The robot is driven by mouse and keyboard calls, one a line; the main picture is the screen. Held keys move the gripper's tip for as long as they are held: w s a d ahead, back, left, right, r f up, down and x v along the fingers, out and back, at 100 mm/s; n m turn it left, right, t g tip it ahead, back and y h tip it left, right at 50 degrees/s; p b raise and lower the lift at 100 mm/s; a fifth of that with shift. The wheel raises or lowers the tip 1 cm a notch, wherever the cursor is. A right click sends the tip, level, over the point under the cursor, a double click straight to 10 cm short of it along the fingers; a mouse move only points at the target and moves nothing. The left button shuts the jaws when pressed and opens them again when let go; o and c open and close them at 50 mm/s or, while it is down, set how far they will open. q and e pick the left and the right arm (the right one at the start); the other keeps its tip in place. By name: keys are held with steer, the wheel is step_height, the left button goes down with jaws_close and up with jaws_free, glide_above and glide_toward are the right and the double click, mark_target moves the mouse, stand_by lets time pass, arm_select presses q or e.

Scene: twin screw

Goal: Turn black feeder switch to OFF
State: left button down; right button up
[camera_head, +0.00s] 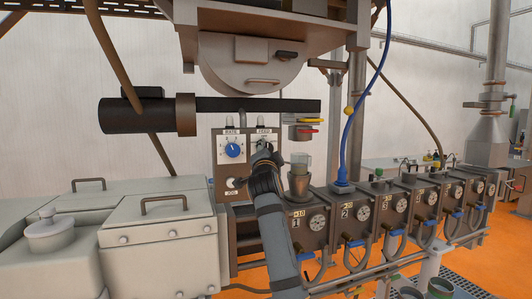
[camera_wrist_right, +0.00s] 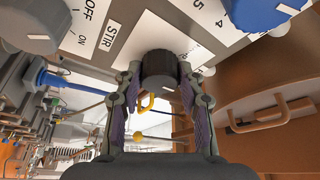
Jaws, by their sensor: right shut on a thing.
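The black feeder switch (camera_wrist_right: 160,75) is a dark round knob on the control panel, between the two fingers of my right gripper (camera_wrist_right: 160,66) in the right wrist view. The fingers are shut on its sides. Its pointer and its own OFF and ON marks cannot be read. In the head view my right gripper (camera_head: 264,160) is at the panel's right side, below the label that seems to read FEED, and largely hides the switch. My left gripper is not in view.
The control panel (camera_head: 219,160) also carries a blue dial (camera_head: 233,150) and a pale knob (camera_head: 235,183). In the wrist view, a grey knob (camera_wrist_right: 38,28) sits beside OFF, ON and STIR lettering. A glass-topped cup (camera_head: 299,185) stands close right of my arm.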

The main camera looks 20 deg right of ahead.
steer(key=shift+f, duration=0.1)
steer(key=o, duration=1.2)
steer(key=v, duration=0.7)
steer(key=shift+s, duration=0.25)
steer(key=shift+f, duration=0.15)
